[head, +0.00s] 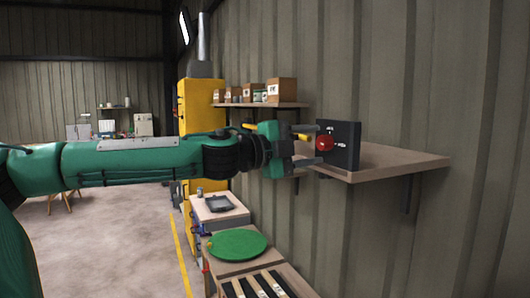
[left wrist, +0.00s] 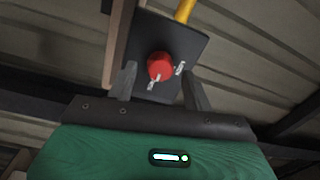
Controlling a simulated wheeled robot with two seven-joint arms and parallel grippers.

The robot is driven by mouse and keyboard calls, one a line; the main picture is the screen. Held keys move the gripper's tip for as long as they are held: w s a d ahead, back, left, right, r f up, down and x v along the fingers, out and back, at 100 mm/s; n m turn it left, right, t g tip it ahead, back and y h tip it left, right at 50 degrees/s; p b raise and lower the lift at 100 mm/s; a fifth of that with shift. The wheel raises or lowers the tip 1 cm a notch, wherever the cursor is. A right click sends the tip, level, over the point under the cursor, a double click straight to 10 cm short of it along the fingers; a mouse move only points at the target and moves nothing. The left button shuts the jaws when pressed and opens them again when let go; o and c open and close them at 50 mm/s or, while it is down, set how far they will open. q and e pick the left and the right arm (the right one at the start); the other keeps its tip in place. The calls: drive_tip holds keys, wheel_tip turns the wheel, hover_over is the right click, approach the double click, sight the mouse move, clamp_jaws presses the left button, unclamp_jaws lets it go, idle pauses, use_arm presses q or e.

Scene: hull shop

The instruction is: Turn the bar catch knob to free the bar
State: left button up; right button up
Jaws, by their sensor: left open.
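The bar catch knob is a red round knob (head: 325,143) on a dark upright panel (head: 347,146) that stands on a wooden wall shelf. White markings show on the panel around the knob. My left gripper (head: 309,149) comes in from the left and is open, its two grey fingers pointing at the panel. In the left wrist view the red knob (left wrist: 160,66) lies between and just beyond the fingertips of the left gripper (left wrist: 160,78). I cannot tell whether the fingers touch it. My right gripper is not in view.
The wooden shelf (head: 400,160) juts from the corrugated wall. A shelf with cardboard boxes (head: 281,90) hangs farther back. A yellow cabinet (head: 200,110) stands behind my forearm. Below are a bench with a green disc (head: 237,244) and a grey tray (head: 219,204). Open floor lies left.

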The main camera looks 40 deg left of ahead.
use_arm(q)
drive_tip(key=b+v, duration=0.4)
drive_tip(key=v, duration=0.8)
drive_tip(key=shift+s, duration=0.25)
idle(0.5)
